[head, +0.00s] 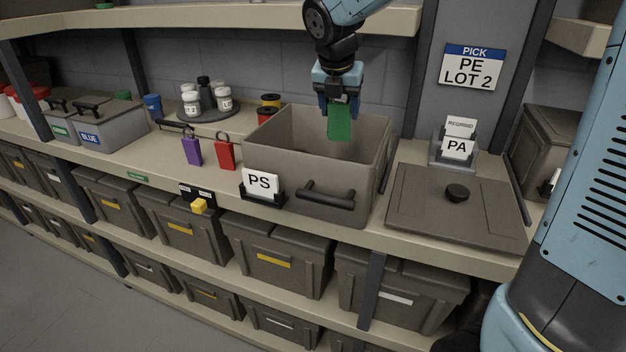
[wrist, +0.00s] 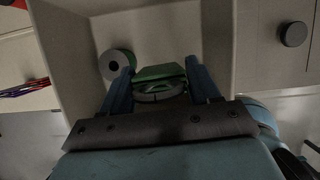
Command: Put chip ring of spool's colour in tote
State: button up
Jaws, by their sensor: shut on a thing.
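My gripper (head: 338,100) is shut on a green chip ring (head: 339,122) and holds it above the open grey tote (head: 318,185). In the wrist view the green chip ring (wrist: 160,74) sits between the two fingers (wrist: 163,88). A round spool (wrist: 112,66) with a dark centre and a greenish edge lies inside the tote in the wrist view. The head view hides it behind the tote's front wall. A purple chip ring (head: 191,150) and a red chip ring (head: 224,153) hang to the left of the tote.

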jog(key=shift+m, duration=0.3)
jog(key=d+f, duration=0.1)
jog(key=f, duration=0.3)
jog(key=d+f, duration=0.1)
jog(key=f, duration=0.4)
jog(key=d+f, duration=0.1)
jog(key=f, duration=0.4)
jog(key=shift+w+f, duration=0.2)
jog(key=shift+w, duration=0.15)
jog(key=shift+f, duration=0.1)
jog(key=o, duration=1.2)
jog(key=shift+c, duration=0.2)
